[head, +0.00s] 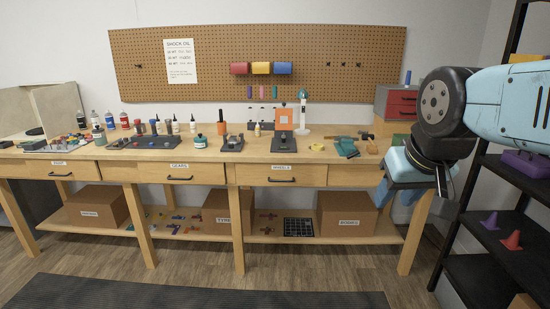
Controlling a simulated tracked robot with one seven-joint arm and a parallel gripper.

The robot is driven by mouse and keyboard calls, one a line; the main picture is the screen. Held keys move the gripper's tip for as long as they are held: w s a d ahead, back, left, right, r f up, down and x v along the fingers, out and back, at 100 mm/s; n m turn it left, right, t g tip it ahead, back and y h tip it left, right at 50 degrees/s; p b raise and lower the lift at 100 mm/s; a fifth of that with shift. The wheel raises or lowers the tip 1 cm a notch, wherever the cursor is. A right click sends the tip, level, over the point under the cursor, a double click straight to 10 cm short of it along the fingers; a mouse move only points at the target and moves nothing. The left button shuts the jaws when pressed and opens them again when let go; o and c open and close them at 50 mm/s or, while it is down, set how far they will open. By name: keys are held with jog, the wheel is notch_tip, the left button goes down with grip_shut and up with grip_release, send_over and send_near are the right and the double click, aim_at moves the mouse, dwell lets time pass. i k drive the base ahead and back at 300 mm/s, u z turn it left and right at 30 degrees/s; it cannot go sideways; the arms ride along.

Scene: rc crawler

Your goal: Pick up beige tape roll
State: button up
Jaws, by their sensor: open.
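A small pale yellow-beige ring (317,147), which looks like the tape roll, lies on the workbench top (270,153) right of centre, left of some green and brown tools. My gripper (442,184) hangs at the right, in front of the bench's right end. It is open and well apart from the roll, to its right.
An orange-and-black device (284,120) stands left of the roll. A green tool (346,148) lies to its right. Red drawers (401,101) stand at the bench's right end. A black shelf (510,200) with cones is at the far right.

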aim_at(315, 147)
jog(key=i, duration=2.1)
jog(key=z, duration=0.7)
